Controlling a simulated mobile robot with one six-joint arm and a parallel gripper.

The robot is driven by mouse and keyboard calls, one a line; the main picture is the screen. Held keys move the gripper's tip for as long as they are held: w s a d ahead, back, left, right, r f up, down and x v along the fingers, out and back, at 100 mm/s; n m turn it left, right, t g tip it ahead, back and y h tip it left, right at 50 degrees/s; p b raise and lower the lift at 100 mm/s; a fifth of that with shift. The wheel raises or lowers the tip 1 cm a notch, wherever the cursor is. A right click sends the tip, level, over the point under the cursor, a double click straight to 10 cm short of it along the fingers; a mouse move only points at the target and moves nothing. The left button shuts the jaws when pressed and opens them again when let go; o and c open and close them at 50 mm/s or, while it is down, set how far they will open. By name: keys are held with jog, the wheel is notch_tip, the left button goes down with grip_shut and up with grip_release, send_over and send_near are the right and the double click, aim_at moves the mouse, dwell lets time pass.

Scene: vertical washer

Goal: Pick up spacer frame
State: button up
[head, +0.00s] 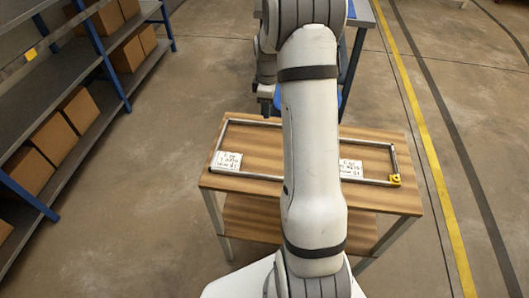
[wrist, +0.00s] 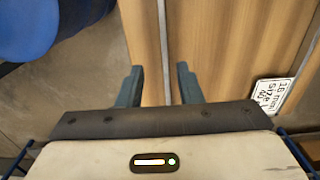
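The spacer frame (head: 262,176) is a thin grey rectangular frame lying flat on a wooden-topped table (head: 240,209). It has a yellow piece at its near right corner, and my arm hides its middle part in the head view. My gripper (head: 265,104) is at the far edge of the table, near the frame's far bar. In the wrist view my gripper (wrist: 159,86) is open, with one finger on each side of a straight grey bar of the frame (wrist: 163,45). The fingers look apart from the bar; their height above it is hard to tell.
Two white labels lie by the frame, at the left (head: 228,160) and right (head: 350,169). A shelf with cardboard boxes (head: 54,137) stands at the left. A blue-legged table (head: 362,14) is behind my arm. The floor at the right is clear.

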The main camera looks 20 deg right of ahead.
aim_at(270, 123)
jog(key=f, duration=0.3)
jog(key=s+f, duration=0.1)
jog(key=f, duration=0.1)
jog(key=shift+d+f, duration=0.1)
jog(key=shift+d, duration=0.1)
jog(key=shift+c, duration=0.3)
grip_shut()
